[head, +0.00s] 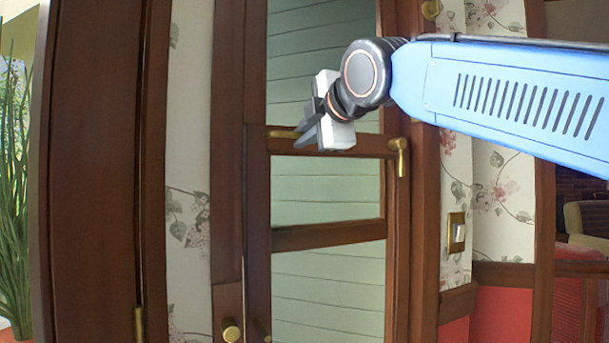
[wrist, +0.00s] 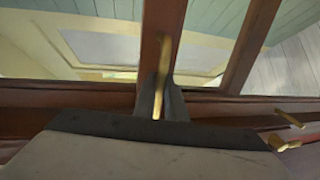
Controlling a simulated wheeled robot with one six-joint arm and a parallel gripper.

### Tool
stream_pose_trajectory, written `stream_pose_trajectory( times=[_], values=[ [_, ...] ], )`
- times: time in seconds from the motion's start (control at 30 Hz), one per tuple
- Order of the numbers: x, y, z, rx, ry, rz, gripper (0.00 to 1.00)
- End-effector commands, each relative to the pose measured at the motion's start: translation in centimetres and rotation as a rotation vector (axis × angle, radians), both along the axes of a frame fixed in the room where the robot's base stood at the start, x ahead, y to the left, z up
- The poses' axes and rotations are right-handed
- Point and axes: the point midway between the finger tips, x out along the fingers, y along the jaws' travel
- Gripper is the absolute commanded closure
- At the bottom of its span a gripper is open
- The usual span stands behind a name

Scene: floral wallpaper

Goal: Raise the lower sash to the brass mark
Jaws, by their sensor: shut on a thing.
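The lower sash (head: 329,236) is a dark brown wooden frame with pale green glass panes, in the middle of the head view. A thin brass bar (head: 281,134) lies along its upper rail. My gripper (head: 306,132) is at this rail, its jaws shut on the brass bar. In the wrist view the brass bar (wrist: 161,75) runs between the dark fingers of my gripper (wrist: 159,100). The gripper hides part of the bar and rail. A round brass piece (head: 431,9) sits high on the right frame; I cannot tell whether it is the mark.
A brass latch (head: 399,156) stands at the sash's right side, close to my gripper. A brass knob (head: 231,331) is at the lower left. A brass switch plate (head: 456,232) is on the floral wall to the right. A green plant (head: 14,200) stands far left.

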Motion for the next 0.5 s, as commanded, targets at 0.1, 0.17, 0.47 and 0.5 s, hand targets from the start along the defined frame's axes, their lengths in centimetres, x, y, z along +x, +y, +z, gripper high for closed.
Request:
stream_pose_trajectory(
  times=[0.1, 0.17, 0.47, 0.5],
  values=[
    [0.0, 0.0, 2.4, 0.003, -0.004, 0.000, 1.00],
    [0.0, 0.0, 3.1, 0.003, -0.003, 0.000, 1.00],
    [0.0, -0.1, 5.0, 0.001, -0.003, -0.001, 1.00],
    [0.0, -0.1, 5.1, 0.001, -0.003, -0.001, 1.00]
  ],
)
